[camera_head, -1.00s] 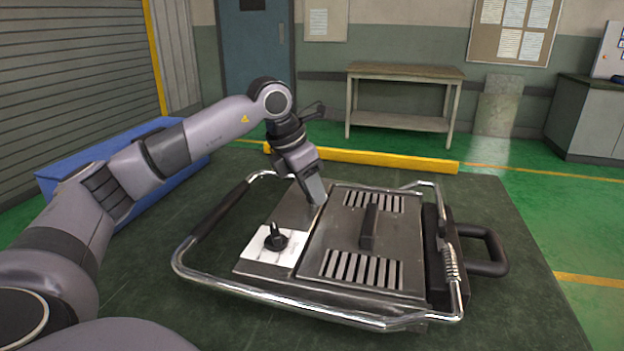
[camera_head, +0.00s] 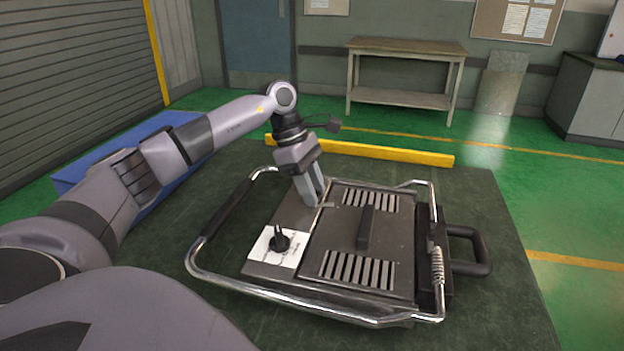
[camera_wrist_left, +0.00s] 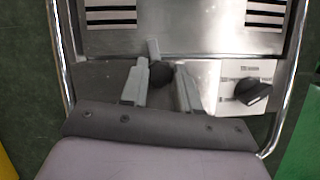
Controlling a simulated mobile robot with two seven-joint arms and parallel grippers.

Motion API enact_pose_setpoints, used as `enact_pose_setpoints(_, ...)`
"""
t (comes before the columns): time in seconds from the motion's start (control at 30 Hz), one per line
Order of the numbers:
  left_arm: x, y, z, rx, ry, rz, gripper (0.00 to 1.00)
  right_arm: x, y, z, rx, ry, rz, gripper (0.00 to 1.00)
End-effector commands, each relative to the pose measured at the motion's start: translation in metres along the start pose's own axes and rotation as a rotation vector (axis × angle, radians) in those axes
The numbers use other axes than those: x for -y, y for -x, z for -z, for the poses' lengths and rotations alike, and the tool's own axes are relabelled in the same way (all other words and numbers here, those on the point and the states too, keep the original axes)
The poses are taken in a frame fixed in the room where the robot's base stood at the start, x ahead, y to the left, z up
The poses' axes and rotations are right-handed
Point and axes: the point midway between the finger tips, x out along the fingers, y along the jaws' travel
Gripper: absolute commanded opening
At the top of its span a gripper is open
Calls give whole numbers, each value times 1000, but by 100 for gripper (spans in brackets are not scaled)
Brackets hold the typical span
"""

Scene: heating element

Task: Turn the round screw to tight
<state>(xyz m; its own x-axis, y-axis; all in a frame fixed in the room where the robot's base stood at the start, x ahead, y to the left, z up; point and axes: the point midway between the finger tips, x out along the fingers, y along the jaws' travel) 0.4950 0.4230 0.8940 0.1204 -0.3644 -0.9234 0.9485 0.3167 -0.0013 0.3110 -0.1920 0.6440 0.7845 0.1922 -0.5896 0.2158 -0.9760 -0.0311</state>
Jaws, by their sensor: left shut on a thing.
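The round screw (camera_wrist_left: 161,74) is a dark round knob on the grey strip beside the device's lid in the left wrist view. My left gripper (camera_head: 316,203) points down onto this strip in the head view, where its fingers hide the screw. In the wrist view the left gripper (camera_wrist_left: 161,82) has one finger on each side of the screw and is shut on it. A small grey tab (camera_wrist_left: 153,49) sticks out beside the screw towards the lid. How tight the screw is cannot be seen. My right gripper is not in view.
The heating device (camera_head: 335,240) lies on a dark green table (camera_head: 475,300), framed by chrome rails. A black dial (camera_head: 279,241) sits on a white plate near the gripper. The lid has a black handle (camera_head: 365,228). A bench (camera_head: 405,70) stands behind.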

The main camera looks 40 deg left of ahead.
Motion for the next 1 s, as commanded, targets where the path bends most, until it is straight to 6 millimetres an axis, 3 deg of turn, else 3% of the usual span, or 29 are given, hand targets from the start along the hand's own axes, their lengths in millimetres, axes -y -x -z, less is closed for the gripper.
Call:
enact_pose_setpoints(0.4,-2,1,0,-1,-183,75,0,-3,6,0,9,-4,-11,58)
enact_pose_setpoints(0.97,-2,0,0,-2,-212,85,0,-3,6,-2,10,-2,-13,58)
enact_pose_setpoints(1.0,-2,0,0,-2,-212,85,37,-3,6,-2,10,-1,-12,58)
